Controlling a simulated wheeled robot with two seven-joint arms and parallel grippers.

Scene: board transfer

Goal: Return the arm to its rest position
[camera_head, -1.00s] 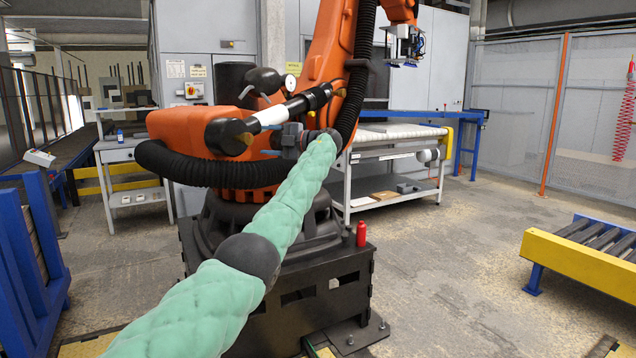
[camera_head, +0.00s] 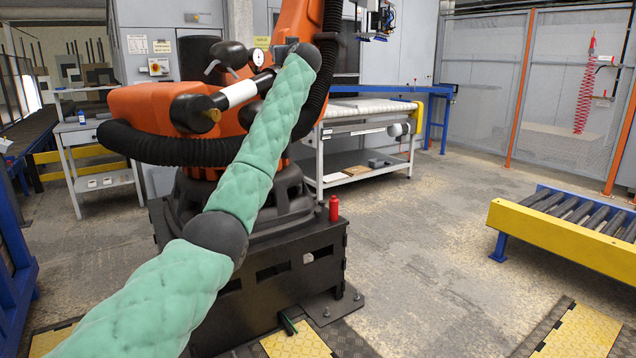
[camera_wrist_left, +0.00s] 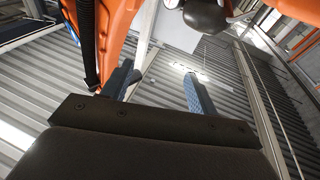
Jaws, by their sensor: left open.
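My left arm, in a green quilted cover, comes in from the lower left of the head view and reaches up in front of the large orange robot (camera_head: 150,112). My left gripper is mostly hidden at the arm's far end in the head view. In the left wrist view my left gripper (camera_wrist_left: 158,88) shows its two blue-grey fingers spread apart, with nothing between them. Part of an orange arm (camera_wrist_left: 118,25) shows beyond the fingers there. My right gripper is in neither view.
The orange robot's black base (camera_head: 265,270) stands close ahead. A roller conveyor (camera_head: 565,235) is at the right and a white-topped bench (camera_head: 365,110) behind. A small side table (camera_head: 95,150) stands at the left. The floor (camera_head: 430,220) between base and conveyor is clear.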

